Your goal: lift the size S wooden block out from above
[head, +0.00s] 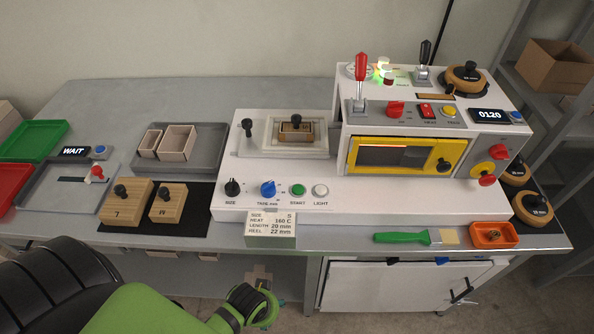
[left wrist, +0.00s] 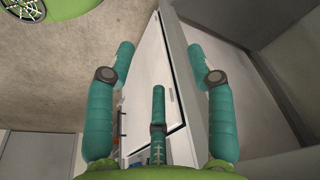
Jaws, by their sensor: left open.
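The wooden block (head: 290,136) with a dark knob sits in the pale recessed frame (head: 262,136) on the white machine's left deck. I take it as size S, since the order card (head: 271,226) reads S; no mark on it is legible. My left gripper (head: 268,304) is low in front of the bench's front edge, well below and apart from the block. In the left wrist view its teal fingers (left wrist: 160,58) are spread open with nothing between them. My right gripper is in neither view.
Two larger wooden blocks (head: 126,204) stand on a black mat left of the machine. A grey tray (head: 206,163) holds two small boxes. A green-handled brush (head: 402,238) and an orange tray (head: 482,240) lie at the front right. The bench's back left is clear.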

